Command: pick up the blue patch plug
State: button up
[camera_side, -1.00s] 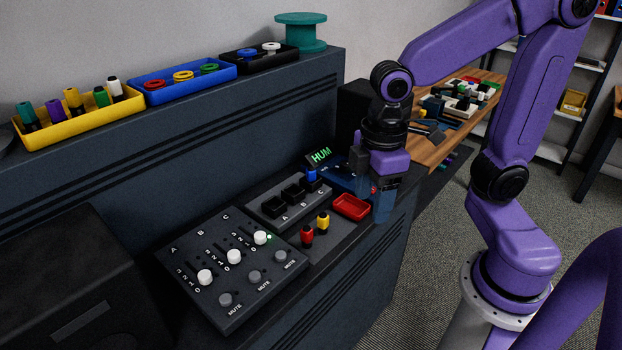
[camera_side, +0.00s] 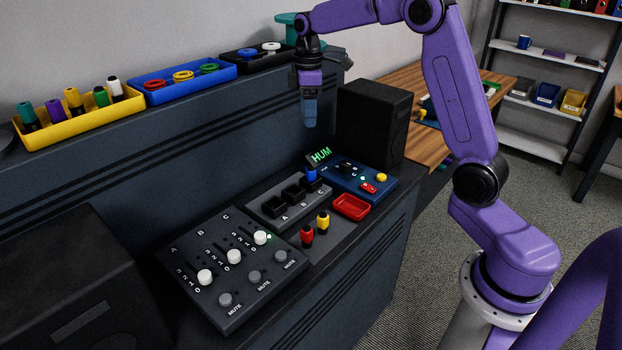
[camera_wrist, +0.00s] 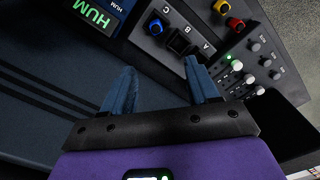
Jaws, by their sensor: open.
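The blue patch plug (camera_side: 311,174) stands upright at the far end of the grey socket block (camera_side: 268,213), seemingly in the socket by the letter C. It also shows in the wrist view (camera_wrist: 156,26), beyond and above my fingertips. My gripper (camera_side: 309,124) points down, open and empty. In the side view it hangs well above the desk, near the dark upper panel and clear of the plug. In the wrist view both fingers (camera_wrist: 160,70) are spread with nothing between them.
The red plug (camera_side: 307,236) and yellow plug (camera_side: 323,223) stand in front of the block. A red tray (camera_side: 351,207) and a blue box (camera_side: 358,181) lie to its right. The HUM display (camera_side: 320,155) stands behind. A black speaker (camera_side: 375,122) stands right of my gripper.

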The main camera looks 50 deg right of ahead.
send_over(311, 167)
notch_tip(311, 167, down, 12)
jog(key=shift+w+a+r, duration=0.1)
jog(key=shift+a, duration=0.05)
jog(key=shift+f, duration=2.8)
grip_shut()
